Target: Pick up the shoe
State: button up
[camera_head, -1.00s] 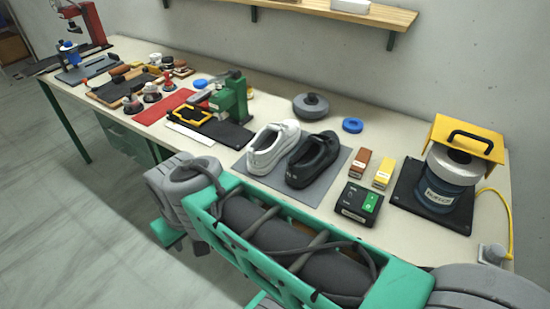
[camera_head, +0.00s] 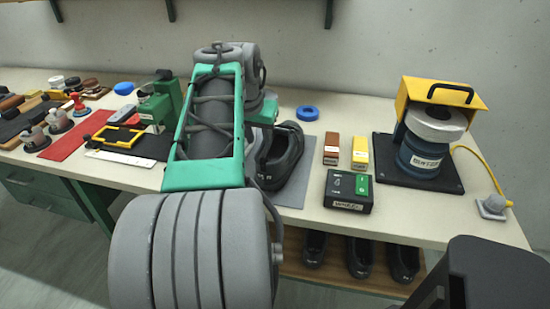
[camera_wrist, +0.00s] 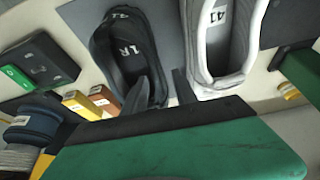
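The black shoe (camera_head: 284,155) sits on a grey mat (camera_head: 297,190), partly covered by my arm in the head view. In the wrist view the black shoe (camera_wrist: 122,45) shows its open top, with a label inside. A white shoe (camera_wrist: 234,68) stands beside it; in the head view it is mostly hidden behind my arm. My gripper (camera_wrist: 161,76) is open, fingers apart. One finger overlaps the black shoe's opening, and the other is over the gap between the shoes. The black shoe's side wall shows between them; contact cannot be told.
A brown box (camera_head: 331,149), a yellow box (camera_head: 360,153) and a black switch box (camera_head: 348,191) stand right of the mat. A blue and yellow machine (camera_head: 428,150) is further right. A blue ring (camera_head: 307,113) lies behind. Dark shoes (camera_head: 358,255) are on a lower shelf.

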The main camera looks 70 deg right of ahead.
aim_at(262, 149)
jog(key=x, duration=0.6)
jog(key=shift+a, duration=0.1)
grip_shut()
dwell(1.1)
